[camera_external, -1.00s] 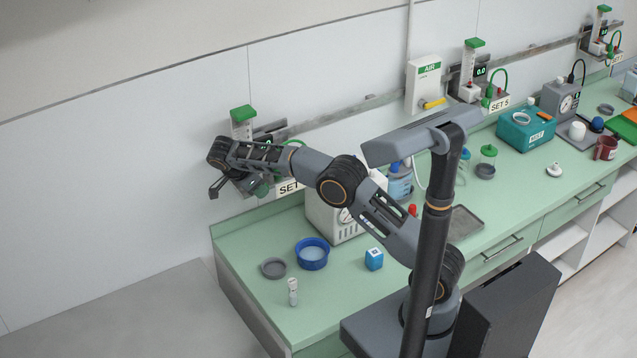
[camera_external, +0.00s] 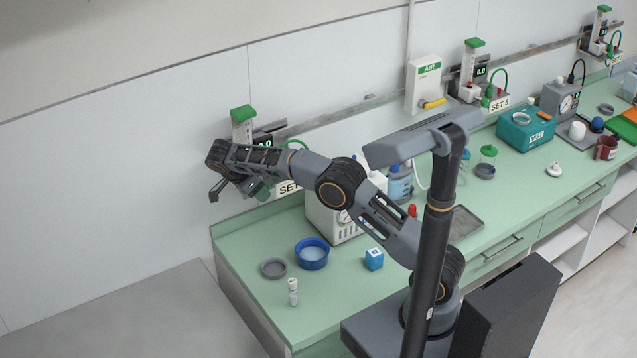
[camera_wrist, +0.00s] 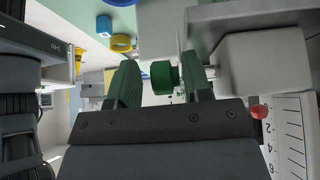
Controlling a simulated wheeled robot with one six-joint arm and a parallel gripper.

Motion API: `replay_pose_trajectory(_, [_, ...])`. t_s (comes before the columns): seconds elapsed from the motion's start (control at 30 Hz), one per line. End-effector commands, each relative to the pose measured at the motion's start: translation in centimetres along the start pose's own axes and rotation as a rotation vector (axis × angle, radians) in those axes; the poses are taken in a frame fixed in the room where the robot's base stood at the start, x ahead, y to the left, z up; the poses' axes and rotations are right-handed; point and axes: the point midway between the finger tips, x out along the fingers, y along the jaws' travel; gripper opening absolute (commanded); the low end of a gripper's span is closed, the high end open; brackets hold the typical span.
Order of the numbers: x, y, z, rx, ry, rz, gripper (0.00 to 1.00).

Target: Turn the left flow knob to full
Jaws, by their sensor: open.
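The left flow meter (camera_external: 243,130) hangs on the wall rail, with a green top, a clear scale tube and a lit display (camera_external: 263,139). Its lower part is hidden behind my arm in the external view. In the wrist view a green knob (camera_wrist: 161,77) sits in the gap between my gripper's fingers (camera_wrist: 160,85), closer to the right finger. The fingers are apart; contact with the knob cannot be made out. The meter's scale (camera_wrist: 288,130) with a red ball (camera_wrist: 259,111) shows at the lower right. In the external view my gripper (camera_external: 236,190) is in front of the meter.
Below is the green counter (camera_external: 235,247) with a blue bowl (camera_external: 312,253), a grey dish (camera_external: 273,268), a small vial (camera_external: 293,291) and a blue cube (camera_external: 374,259). A beige box (camera_external: 322,211) stands under my forearm. Another flow meter (camera_external: 470,70) hangs further right.

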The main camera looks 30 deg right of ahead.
Motion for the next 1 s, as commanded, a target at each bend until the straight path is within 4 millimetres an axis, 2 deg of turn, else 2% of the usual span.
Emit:
replay_pose_trajectory(0.37, [-0.5, -0.1, -0.1, 0.004, 0.000, -0.006, 0.47])
replay_pose_trajectory(0.47, [-1.3, -0.1, -0.1, 0.004, -0.001, -0.008, 0.47])
replay_pose_trajectory(0.73, [-5.1, -0.1, -0.1, 0.004, -0.001, -0.007, 0.47])
replay_pose_trajectory(1.0, [-6.9, -0.2, -0.1, 0.004, 0.000, -0.006, 0.47])
